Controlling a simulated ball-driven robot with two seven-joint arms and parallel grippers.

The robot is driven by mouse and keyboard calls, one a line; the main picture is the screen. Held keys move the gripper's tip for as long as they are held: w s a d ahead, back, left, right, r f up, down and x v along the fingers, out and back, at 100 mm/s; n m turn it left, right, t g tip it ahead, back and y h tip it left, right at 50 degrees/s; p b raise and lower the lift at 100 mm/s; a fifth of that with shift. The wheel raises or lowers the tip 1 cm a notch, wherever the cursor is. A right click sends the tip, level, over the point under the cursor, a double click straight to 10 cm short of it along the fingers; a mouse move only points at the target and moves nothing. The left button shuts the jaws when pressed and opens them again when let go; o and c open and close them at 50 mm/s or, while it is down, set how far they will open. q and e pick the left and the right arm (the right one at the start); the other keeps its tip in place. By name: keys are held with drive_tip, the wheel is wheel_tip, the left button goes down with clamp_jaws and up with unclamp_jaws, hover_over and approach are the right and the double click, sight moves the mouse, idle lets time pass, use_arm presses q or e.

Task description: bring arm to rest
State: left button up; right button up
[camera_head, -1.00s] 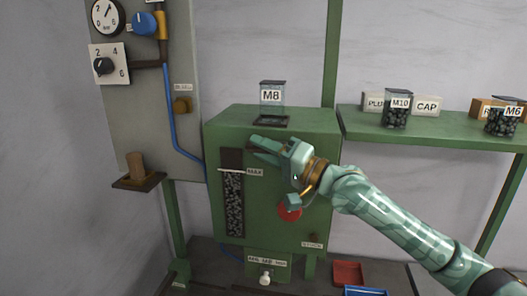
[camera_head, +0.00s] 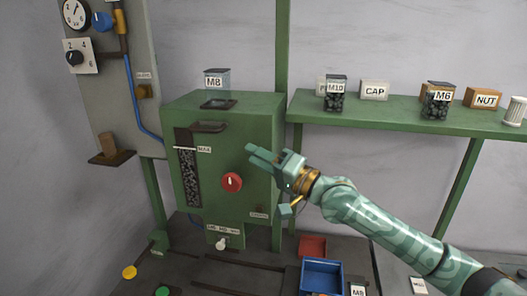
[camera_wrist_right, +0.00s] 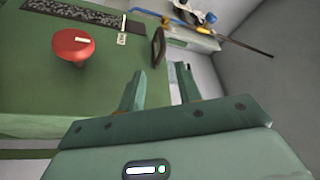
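My right gripper (camera_head: 252,151) is in front of the right part of the green heading machine (camera_head: 240,125). In the right wrist view (camera_wrist_right: 159,72) its two fingers stand apart with nothing between them. It is clear of the machine's dark handle (camera_head: 208,127), which also shows beyond the fingers in the wrist view (camera_wrist_right: 158,46). The red knob (camera_head: 232,182) is on the machine's front, below and left of the gripper. My left gripper is in no view.
A clear M8 bin (camera_head: 216,82) stands on the machine. The green shelf (camera_head: 390,112) at right holds an M10 jar (camera_head: 336,98), an M6 jar (camera_head: 437,104) and labelled boxes. A blue tray (camera_head: 322,279) and a red tray (camera_head: 313,243) lie below my right arm.

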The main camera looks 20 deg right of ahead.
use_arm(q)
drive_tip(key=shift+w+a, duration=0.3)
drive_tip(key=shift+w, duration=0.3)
